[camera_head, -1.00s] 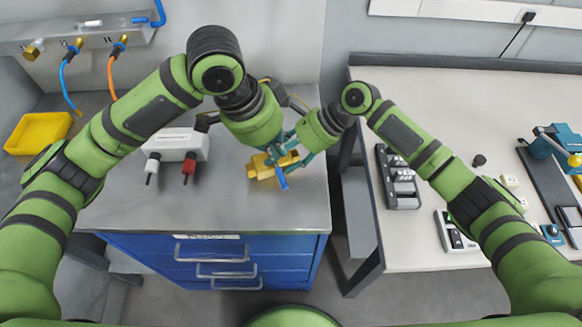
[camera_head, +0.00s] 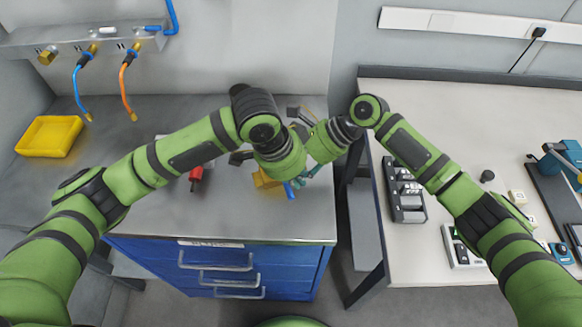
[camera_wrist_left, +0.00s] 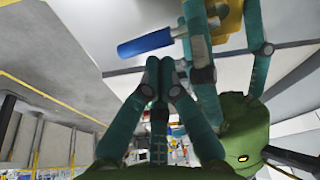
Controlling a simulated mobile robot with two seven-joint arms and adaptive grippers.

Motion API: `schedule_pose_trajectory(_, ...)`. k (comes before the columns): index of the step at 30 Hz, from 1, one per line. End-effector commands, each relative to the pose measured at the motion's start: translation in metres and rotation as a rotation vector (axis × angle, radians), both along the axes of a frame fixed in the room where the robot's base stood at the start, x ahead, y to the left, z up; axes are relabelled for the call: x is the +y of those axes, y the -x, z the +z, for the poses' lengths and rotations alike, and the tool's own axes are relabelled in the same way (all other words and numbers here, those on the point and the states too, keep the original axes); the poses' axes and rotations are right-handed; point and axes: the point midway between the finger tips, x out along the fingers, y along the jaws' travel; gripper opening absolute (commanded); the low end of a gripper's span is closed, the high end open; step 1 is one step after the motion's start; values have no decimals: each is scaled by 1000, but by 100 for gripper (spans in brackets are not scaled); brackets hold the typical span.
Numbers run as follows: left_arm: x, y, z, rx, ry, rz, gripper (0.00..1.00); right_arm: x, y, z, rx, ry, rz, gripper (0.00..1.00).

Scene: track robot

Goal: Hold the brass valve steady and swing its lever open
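The brass valve (camera_head: 264,180) is at the right end of the grey bench top, largely covered by my arms. Its blue lever (camera_head: 289,190) points toward the front edge. In the left wrist view the lever (camera_wrist_left: 146,43) lies just beyond my left fingertips, and brass (camera_wrist_left: 228,20) shows between my right gripper's teal fingers. My left gripper (camera_wrist_left: 160,64) has its fingertips together with nothing visible between them; contact with the lever cannot be told. In the head view my left wrist hides it. My right gripper (camera_head: 304,179) is closed around the valve.
A device with a red probe (camera_head: 196,179) sits left of the valve, mostly behind my left arm. A yellow tray (camera_head: 49,136) and hanging blue and orange hoses (camera_head: 127,88) are at the left. A gap separates the bench from the white table (camera_head: 450,115). The bench's front left is clear.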

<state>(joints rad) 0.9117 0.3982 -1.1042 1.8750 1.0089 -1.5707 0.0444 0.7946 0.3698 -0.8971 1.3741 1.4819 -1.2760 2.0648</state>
Motion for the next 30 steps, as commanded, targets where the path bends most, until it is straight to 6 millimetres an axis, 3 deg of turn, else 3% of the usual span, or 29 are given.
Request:
schedule_pose_trajectory(5,-3,-1,-9,1,0,0,0,-1,0,-3,1,5,0,5)
schedule_pose_trajectory(30,2,2,-9,4,-13,-77,0,-1,0,-2,-1,4,-1,5)
